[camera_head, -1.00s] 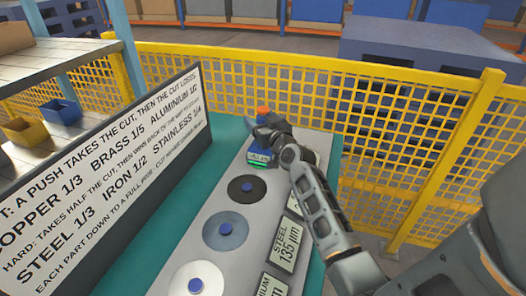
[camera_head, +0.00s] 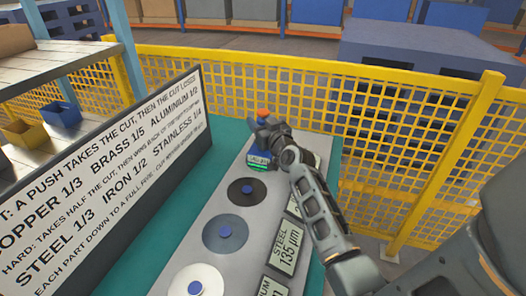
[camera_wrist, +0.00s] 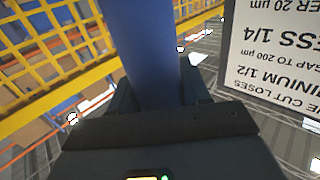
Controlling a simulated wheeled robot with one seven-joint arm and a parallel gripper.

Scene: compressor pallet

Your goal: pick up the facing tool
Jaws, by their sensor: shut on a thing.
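The facing tool (camera_head: 258,158) stands at the far end of the grey bench strip in the head view. It has a blue body with a small lit label low on its front, and an orange top. My gripper (camera_head: 264,132) is shut around its upper part and hides much of it. In the wrist view the tool shows as a blue cylinder (camera_wrist: 140,55) between the jaws. I cannot tell whether its base touches the surface.
Several round discs with blue hubs (camera_head: 225,232) lie in a row on the grey strip (camera_head: 190,245), with label plates (camera_head: 288,247) on their right. A large printed board (camera_head: 110,180) stands on the left. A yellow mesh fence (camera_head: 400,115) runs behind.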

